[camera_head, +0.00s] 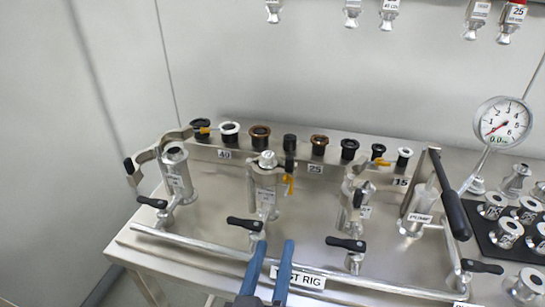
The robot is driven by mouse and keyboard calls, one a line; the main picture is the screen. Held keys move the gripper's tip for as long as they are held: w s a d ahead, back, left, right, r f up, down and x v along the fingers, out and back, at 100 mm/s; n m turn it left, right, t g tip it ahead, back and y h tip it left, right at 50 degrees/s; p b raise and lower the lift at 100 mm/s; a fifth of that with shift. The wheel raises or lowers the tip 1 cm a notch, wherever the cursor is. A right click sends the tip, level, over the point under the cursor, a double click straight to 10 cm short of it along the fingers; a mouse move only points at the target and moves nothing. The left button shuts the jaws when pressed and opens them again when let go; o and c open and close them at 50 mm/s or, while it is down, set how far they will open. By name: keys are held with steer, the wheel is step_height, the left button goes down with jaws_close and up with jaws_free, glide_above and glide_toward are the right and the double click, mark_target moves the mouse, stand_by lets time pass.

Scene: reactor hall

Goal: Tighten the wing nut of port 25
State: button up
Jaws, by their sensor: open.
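Three upright metal ports stand on the test rig; their small labels are too small to read surely. The middle port (265,203) has a metal cap (267,159) on top and a clamp (266,178) around its upper part. An orange wing nut (290,182) hangs at that clamp's right side. The left port (176,172) has its clamp spread open, and the right port (356,212) also has a clamp at its top. My gripper (274,248), with two blue fingers, is open and empty at the bottom centre, in front of and below the middle port.
Black-handled valves (245,224) stand along the front pipe (200,246). A pump lever (450,200) and gauge (502,123) are at right. Tagged fittings (390,14) hang above.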

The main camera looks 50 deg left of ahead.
steer(key=shift+r, duration=0.1)
steer(key=shift+c, duration=1.1)
steer(key=shift+s+a+r+b, duration=0.2)
steer(key=shift+r+b, duration=0.1)
steer(key=shift+r, duration=0.1)
steer(key=shift+s+a+r+b, duration=0.15)
steer(key=shift+r+b, duration=0.1)
steer(key=shift+r, duration=0.15)
steer(key=shift+c, duration=0.2)
steer(key=b, duration=0.8)
glide_toward(285, 181)
steer(key=p+x, duration=0.1)
steer(key=x, duration=0.7)
steer(key=shift+w, duration=0.15)
jaws_close()
